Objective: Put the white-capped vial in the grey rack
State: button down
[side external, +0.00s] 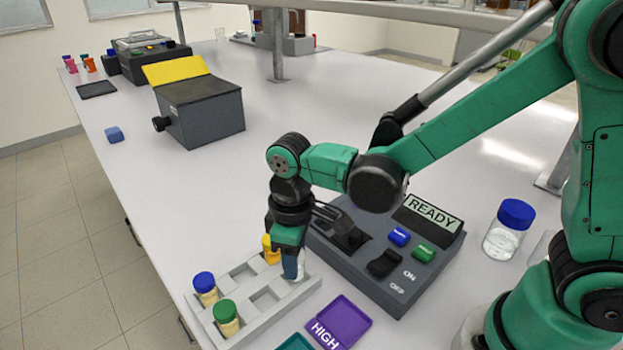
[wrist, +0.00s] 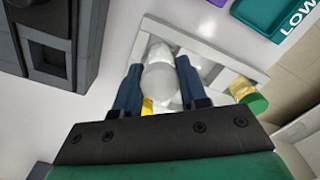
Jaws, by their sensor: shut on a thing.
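The grey rack (side external: 288,298) lies on the bench in front of the device; part of it also shows in the wrist view (wrist: 196,42). My gripper (side external: 293,272) points down over the rack's right end, beside the yellow-capped vial (side external: 269,248). In the wrist view my gripper (wrist: 158,82) is shut on the white-capped vial (wrist: 160,72), which sits between the two blue fingers over the rack. In the side view the fingers hide most of this vial. I cannot tell whether its bottom is inside a slot.
A blue-capped vial (side external: 205,288) and a green-capped vial (side external: 225,316) stand at the rack's left end. Open slots lie between. The device with the READY display (side external: 430,218) is close behind right. A purple HIGH tray (side external: 340,320) lies in front. A blue-capped jar (side external: 509,230) stands right.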

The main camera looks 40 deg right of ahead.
jog(key=shift+f, duration=0.75)
dwell(0.4)
jog(key=shift+c, duration=1.4)
grip_release()
jog(key=shift+r, duration=3)
jog(key=shift+d, duration=0.1)
jog(key=s+d+r+m+t, duration=0.1)
jog(key=d+m+t, duration=0.1)
jog(key=d, duration=0.1)
jog(key=d+r+m+t, duration=0.2)
jog(key=d, duration=0.1)
jog(key=s+d+r+m+t, duration=0.1)
jog(key=d+m+t, duration=0.1)
jog(key=d, duration=0.1)
jog(key=shift+s+d+r, duration=0.3)
jog(key=shift+s+d+m+t, duration=0.2)
jog(key=shift+d+m+t, duration=0.2)
jog(key=shift+d+t, duration=0.2)
